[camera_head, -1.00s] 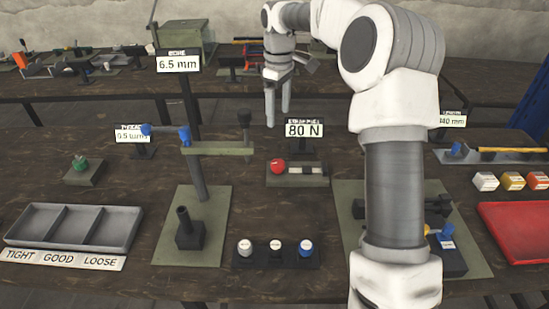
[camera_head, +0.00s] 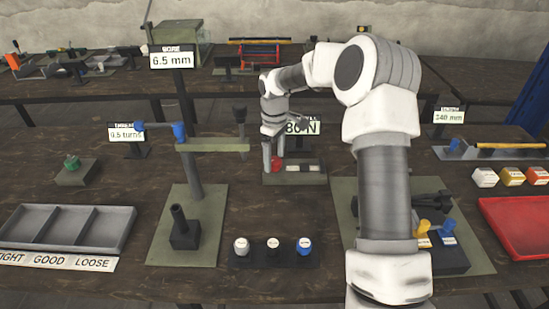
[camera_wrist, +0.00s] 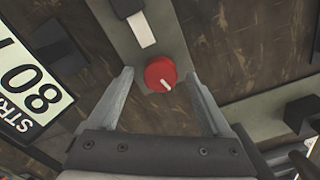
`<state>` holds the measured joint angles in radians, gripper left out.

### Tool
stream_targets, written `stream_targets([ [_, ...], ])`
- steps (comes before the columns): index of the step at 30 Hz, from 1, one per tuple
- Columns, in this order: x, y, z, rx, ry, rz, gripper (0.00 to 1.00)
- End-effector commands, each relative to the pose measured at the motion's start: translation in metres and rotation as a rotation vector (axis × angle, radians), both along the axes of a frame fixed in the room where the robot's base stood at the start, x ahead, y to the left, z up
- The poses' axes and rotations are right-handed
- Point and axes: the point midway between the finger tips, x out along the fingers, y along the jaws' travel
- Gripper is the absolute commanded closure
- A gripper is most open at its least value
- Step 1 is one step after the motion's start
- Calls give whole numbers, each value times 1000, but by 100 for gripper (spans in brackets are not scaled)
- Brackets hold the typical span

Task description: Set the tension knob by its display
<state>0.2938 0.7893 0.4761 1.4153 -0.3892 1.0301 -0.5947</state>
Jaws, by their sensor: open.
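A red round knob (camera_head: 277,164) with a white pointer line sits on the left part of a small grey-green plate (camera_head: 295,181). It also shows in the wrist view (camera_wrist: 160,75), its line pointing toward the lower right. A dark and white strip (camera_head: 303,168) lies on the same plate to its right. Behind it stands a sign (camera_head: 304,128) reading 80 N, partly covered by my arm in the head view; its 80 shows in the wrist view (camera_wrist: 32,92). My gripper (camera_head: 273,158) is open over the knob, a finger on each side in the wrist view; contact is not clear.
A green knob (camera_head: 72,162) with a 0.5 turns sign (camera_head: 127,134) stands at left. A post with a crossbar (camera_head: 213,146) stands left of my gripper. Several capped pieces (camera_head: 274,247) stand in front. A grey tray (camera_head: 66,228) is at front left.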

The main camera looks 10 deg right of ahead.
Motion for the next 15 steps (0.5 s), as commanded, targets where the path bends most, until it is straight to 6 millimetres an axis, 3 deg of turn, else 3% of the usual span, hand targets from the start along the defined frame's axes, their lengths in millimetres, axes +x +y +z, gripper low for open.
stream_targets([
  [9, 0, 0, -3, 0, 0, 0, 17],
  [15, 0, 0, -3, 0, 0, 0, 53],
])
